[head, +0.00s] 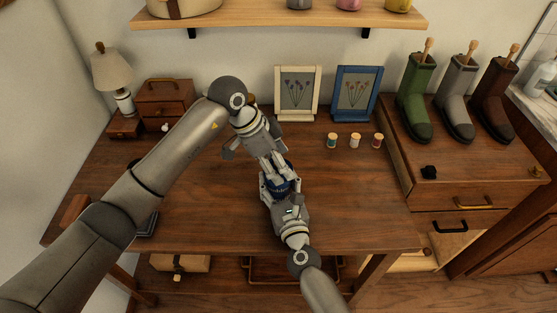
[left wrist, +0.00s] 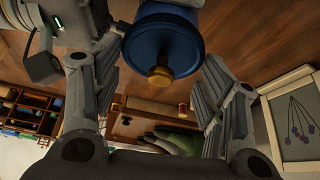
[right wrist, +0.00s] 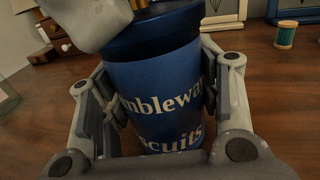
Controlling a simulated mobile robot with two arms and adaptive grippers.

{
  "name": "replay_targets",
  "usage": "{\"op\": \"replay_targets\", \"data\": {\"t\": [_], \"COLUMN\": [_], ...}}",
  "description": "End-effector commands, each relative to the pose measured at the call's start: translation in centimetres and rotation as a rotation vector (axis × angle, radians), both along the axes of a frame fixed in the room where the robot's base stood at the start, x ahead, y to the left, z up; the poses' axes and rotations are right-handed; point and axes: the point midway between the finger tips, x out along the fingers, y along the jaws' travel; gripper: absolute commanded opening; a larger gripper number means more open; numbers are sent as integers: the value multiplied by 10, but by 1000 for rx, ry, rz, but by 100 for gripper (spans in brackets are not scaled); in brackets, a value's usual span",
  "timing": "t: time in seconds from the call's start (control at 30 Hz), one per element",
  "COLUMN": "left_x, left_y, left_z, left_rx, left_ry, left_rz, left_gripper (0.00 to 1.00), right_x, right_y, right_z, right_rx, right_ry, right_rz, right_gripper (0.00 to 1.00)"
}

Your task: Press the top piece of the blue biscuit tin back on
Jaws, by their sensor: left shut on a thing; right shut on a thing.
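The blue biscuit tin (right wrist: 155,95) stands upright in the right wrist view, with pale lettering on its side. My right gripper (head: 279,196) is shut around its body, one finger on each side. The tin's dark blue lid (left wrist: 165,42) has a gold knob (left wrist: 160,76) and shows between the fingers of my left gripper (left wrist: 160,100). That gripper is shut on the lid and comes from above and behind in the head view. The lid's dark band (right wrist: 150,38) sits over the body; whether it is fully seated I cannot tell. My grippers hide much of the tin in the head view.
The wooden table (head: 350,205) is clear around the tin. Three small spools (head: 355,141) stand behind to the right. A white frame (head: 297,93) and a blue frame (head: 357,94) stand at the back. A lamp (head: 115,72) and small drawer box (head: 165,99) stand back left.

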Motion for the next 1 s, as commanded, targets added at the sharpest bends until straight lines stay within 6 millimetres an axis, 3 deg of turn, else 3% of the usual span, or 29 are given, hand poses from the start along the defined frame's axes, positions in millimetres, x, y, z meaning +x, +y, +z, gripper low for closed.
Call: {"op": "replay_targets", "data": {"t": [0.93,0.97,1.0], "left_x": [0,0,0], "left_y": [0,0,0], "left_z": [-5,-5,-5], "left_rx": [0,0,0], "left_ry": [0,0,0], "left_rz": [0,0,0], "left_gripper": [46,69,74], "right_x": [0,0,0], "right_y": [0,0,0], "right_z": [0,0,0], "right_rx": [0,0,0], "right_ry": [0,0,0], "right_rz": [0,0,0], "right_gripper": [39,39,39]}}
